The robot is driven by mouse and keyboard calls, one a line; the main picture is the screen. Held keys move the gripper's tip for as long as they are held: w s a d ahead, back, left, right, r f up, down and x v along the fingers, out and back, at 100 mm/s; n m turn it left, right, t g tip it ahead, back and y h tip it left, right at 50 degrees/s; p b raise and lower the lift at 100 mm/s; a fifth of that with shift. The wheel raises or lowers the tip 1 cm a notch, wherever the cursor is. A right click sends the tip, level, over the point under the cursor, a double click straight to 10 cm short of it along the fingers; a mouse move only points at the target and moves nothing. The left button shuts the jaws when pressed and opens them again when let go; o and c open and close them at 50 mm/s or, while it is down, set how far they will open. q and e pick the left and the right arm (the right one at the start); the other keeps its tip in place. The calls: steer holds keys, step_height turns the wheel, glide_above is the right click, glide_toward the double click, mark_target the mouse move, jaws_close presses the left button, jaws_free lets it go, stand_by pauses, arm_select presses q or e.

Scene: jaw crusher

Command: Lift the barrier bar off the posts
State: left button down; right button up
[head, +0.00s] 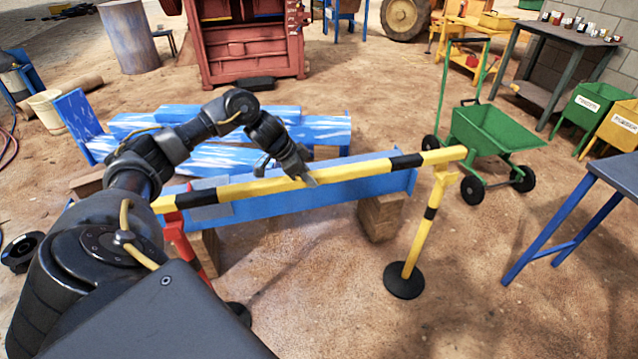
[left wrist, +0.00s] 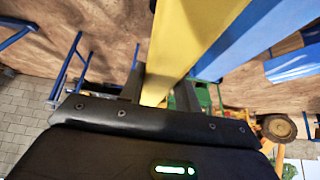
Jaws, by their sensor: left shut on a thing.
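The yellow and black barrier bar (head: 355,169) spans the middle of the head view, nearly level. My left gripper (head: 308,180) is shut on it near the middle of its length. In the left wrist view the yellow bar (left wrist: 185,45) runs between the two fingers of the gripper (left wrist: 158,95). The right post (head: 426,215), yellow and black on a round black base, stands under the bar's right end; I cannot tell whether they touch. A red post (head: 180,240) shows at the left, partly behind my arm. The bar's left end is hidden by my arm. My right gripper is not in view.
A blue beam (head: 330,192) lies on wooden blocks (head: 380,218) just behind the bar. A green cart (head: 492,135) stands beyond the right post. A blue-legged table (head: 615,172) is at the right. The ground in front is clear.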

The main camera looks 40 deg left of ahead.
mark_target(286, 178)
arm_select(q)
steer(key=s+r, duration=0.1)
steer(key=s, duration=0.1)
steer(key=s+r, duration=0.1)
steer(key=s, duration=0.1)
steer(key=s+a+r+b, duration=0.1)
steer(key=s, duration=0.2)
steer(key=shift+s+a, duration=0.1)
steer(key=shift+s+r, duration=0.3)
steer(key=shift+s, duration=0.25)
steer(key=shift+s+r, duration=0.15)
steer(key=shift+s, duration=0.1)
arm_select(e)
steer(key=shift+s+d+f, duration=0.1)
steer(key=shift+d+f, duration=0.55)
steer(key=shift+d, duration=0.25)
